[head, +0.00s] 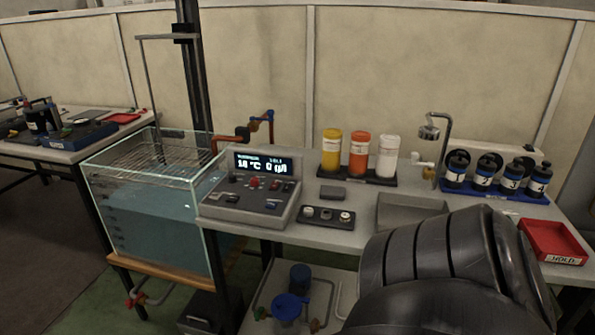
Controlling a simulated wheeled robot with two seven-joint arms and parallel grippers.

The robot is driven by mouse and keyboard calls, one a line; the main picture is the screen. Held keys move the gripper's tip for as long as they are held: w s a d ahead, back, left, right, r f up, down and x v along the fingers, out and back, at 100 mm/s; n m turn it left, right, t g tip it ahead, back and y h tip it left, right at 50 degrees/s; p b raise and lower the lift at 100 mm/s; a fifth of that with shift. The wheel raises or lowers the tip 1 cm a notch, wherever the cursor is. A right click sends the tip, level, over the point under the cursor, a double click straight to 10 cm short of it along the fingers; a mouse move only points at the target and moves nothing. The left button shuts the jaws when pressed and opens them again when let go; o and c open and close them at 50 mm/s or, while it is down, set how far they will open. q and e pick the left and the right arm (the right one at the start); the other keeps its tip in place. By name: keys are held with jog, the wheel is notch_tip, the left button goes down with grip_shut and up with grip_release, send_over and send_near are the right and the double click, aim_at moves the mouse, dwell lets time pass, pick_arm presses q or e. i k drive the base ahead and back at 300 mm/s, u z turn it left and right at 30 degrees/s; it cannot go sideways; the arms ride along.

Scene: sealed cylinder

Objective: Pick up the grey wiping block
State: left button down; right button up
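A small dark grey block (333,192), which looks like the wiping block, lies flat on the light worktop (300,234). It sits behind a black tray of small round parts and in front of the coloured bottles. Nothing touches it from above and its top is clear. Neither of my grippers shows in the head view. Only thick black links of one of my arms fill the lower right, with no fingers visible.
A control panel (250,189) stands left of the block, beside a glass water tank (155,230). The small-parts tray (327,224) is in front. A bottle rack (356,178) is behind. A sink (408,205), numbered bottles (483,175) and a red tray (552,240) are rightward.

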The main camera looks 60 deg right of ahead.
aim_at(336, 192)
jog(key=z, duration=0.6)
jog(key=i, duration=1)
jog(key=z, duration=1)
